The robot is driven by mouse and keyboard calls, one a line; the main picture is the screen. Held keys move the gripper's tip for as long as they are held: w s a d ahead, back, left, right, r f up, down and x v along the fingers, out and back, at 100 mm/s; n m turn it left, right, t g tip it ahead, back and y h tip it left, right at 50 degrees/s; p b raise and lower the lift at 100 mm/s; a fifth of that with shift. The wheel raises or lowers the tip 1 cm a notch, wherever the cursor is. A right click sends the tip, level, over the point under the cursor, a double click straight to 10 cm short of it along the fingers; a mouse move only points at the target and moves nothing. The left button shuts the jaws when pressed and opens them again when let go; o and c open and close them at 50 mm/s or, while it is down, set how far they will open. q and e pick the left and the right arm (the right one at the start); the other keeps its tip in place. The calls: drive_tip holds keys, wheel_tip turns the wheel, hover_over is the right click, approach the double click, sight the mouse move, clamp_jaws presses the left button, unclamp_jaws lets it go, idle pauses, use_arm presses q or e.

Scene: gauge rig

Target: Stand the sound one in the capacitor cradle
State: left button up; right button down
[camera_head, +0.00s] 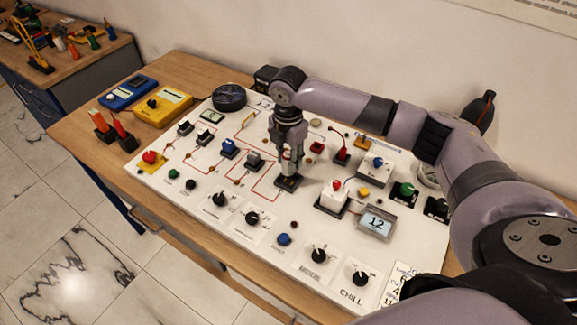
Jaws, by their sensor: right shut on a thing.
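My right gripper (290,146) reaches down over the middle of the white panel and is shut on a small light cylinder (289,167), which may be a capacitor. The fingers hide most of it. The cylinder is roughly upright, directly above a small dark square base (288,183), which may be the capacitor cradle. I cannot tell whether the cylinder touches that base. No marking that tells a sound capacitor from a bad one can be read. My left gripper is not in view.
The white panel (200,175) carries a blue block (228,147), a grey block (255,159), several knobs and a display reading 12 (376,223). Blue (127,92) and yellow (165,104) meters lie on the table at left.

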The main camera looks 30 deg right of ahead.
sight(288, 155)
wheel_tip(288, 155, down, 4)
drive_tip(key=shift+r+p, duration=0.2)
drive_tip(key=shift+p, duration=0.2)
drive_tip(key=shift+f, duration=0.4)
drive_tip(key=c, duration=1.2)
unclamp_jaws()
drive_tip(key=shift+f, duration=0.1)
wheel_tip(288, 155, up, 11)
drive_tip(key=b, duration=0.3)
drive_tip(key=shift+r, duration=0.65)
